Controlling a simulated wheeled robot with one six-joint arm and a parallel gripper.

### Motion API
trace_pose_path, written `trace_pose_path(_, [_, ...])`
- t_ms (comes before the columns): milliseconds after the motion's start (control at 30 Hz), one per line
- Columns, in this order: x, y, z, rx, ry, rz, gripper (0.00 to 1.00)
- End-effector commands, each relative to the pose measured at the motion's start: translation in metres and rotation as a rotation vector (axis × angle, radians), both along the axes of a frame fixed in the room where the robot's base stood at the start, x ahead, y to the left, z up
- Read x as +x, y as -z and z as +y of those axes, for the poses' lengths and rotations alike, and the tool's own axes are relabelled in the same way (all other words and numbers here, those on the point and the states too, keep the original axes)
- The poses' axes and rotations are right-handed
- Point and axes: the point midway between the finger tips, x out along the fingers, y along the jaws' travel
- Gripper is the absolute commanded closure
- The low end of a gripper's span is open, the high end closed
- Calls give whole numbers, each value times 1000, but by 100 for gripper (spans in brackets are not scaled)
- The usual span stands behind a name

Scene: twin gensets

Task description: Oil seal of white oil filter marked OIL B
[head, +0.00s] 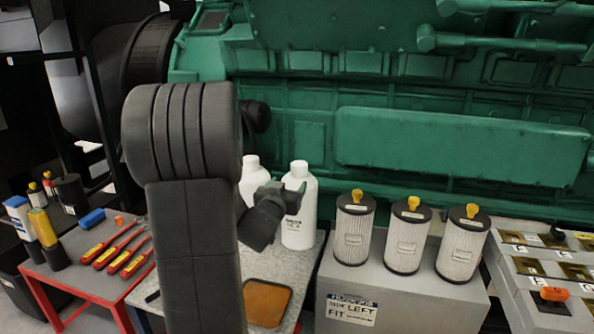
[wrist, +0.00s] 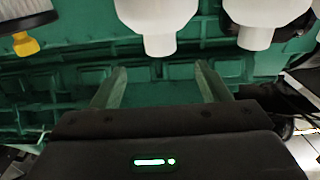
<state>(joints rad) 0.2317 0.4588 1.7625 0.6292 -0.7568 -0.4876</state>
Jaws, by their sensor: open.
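Three white pleated filters, left (head: 352,238), middle (head: 406,246) and right (head: 461,253), stand upright with black caps and yellow knobs; I cannot read an OIL B mark on any. Two white bottles stand left of them; the front one (head: 297,225) has small print too small to read, and the other (head: 252,175) is partly hidden by my arm. My gripper (head: 290,196) is in front of the bottles. In the wrist view my gripper (wrist: 158,82) is open and empty, with the bottles (wrist: 158,20) and one yellow knob (wrist: 25,44) appearing upside down.
The filters stand on a grey box (head: 400,310) with a printed sign. A brown pad (head: 267,302) lies on the grey bench. A red table (head: 80,290) with red-yellow tools is at left, a tray (head: 545,305) at right. A green engine (head: 460,100) fills the back.

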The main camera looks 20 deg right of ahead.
Motion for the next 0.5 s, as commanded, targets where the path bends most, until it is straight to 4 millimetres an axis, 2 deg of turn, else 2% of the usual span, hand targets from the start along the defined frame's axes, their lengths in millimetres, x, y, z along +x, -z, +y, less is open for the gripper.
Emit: trace_pose_path(500, [50,0,-38,1,0,-1,31])
